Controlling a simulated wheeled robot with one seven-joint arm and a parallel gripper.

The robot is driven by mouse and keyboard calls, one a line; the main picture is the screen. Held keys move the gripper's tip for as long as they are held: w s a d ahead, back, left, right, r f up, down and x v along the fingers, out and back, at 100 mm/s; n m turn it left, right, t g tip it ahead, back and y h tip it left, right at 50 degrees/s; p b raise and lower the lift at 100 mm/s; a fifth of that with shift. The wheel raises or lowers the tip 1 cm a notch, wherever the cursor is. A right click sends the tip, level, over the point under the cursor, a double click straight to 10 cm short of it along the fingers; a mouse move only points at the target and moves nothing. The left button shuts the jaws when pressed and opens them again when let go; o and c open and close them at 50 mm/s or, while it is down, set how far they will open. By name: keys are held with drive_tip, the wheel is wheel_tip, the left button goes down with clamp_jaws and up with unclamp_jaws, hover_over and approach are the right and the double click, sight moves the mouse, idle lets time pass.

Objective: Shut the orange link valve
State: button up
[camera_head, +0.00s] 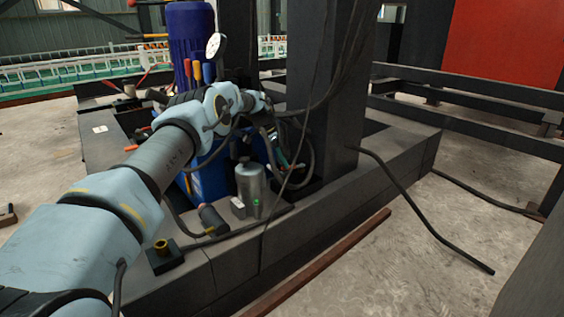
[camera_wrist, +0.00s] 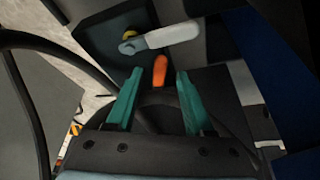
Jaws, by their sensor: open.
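An orange handle (camera_wrist: 160,70) shows in the wrist view between the teal fingertips of my gripper (camera_wrist: 159,78). I take it to be the orange link valve's handle; the valve body is hidden. The fingers stand open on either side of the handle, with a gap on each side and nothing clamped. I cannot tell how deep the handle lies between them. In the head view my gripper (camera_head: 278,152) is partly hidden beside the dark column, and I cannot make out the handle there.
A white lever with a brass fitting (camera_wrist: 165,38) lies just beyond the orange handle. A dark hose curves on the left in the wrist view. In the head view, a dark column (camera_head: 322,90), a blue machine (camera_head: 190,45), a grey cylinder (camera_head: 249,185) and loose cables crowd my arm.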

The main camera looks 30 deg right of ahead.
wheel_tip(320, 180, up, 8)
drive_tip(key=p, duration=0.2)
drive_tip(key=shift+r, duration=0.2)
